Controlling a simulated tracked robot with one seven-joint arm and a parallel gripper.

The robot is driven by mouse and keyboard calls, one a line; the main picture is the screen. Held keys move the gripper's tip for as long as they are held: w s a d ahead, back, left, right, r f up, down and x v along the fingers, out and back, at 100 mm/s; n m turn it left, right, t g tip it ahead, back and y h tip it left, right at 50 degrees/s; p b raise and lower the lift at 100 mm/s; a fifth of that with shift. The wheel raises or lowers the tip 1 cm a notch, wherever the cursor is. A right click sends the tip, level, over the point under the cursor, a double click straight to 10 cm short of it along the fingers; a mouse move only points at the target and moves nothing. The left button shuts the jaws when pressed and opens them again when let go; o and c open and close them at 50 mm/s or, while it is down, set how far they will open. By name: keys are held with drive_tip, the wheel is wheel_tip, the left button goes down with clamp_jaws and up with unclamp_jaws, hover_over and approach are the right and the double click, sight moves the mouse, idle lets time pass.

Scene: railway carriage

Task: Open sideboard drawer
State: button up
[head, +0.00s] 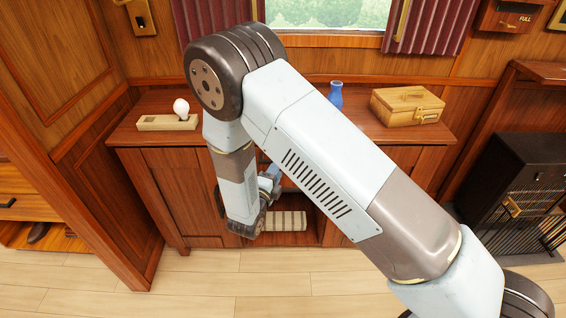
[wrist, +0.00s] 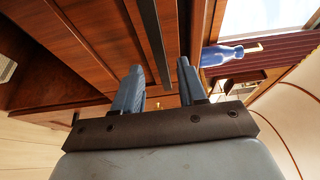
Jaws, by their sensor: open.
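The wooden sideboard (head: 178,190) stands against the wall in the head view, with an open lower compartment at its middle. My arm covers much of its front, so no drawer can be made out there. My gripper (head: 270,178) is low in front of the sideboard, mostly hidden by my arm. In the wrist view my gripper (wrist: 159,66) is open, with two blue-grey fingers apart and nothing visibly held. A long dark strip (wrist: 150,40) runs between the fingertips beside the reddish wood; I cannot tell whether it is a handle or a gap.
A striped roll (head: 287,221) lies in the compartment. A black stove-like unit (head: 515,175) stands right. The front floor is clear.

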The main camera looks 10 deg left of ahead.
drive_tip(key=shift+w+d, duration=0.25)
drive_tip(key=shift+w, duration=1.15)
drive_tip(key=shift+w+d, duration=0.2)
drive_tip(key=shift+w, duration=1.15)
clamp_jaws()
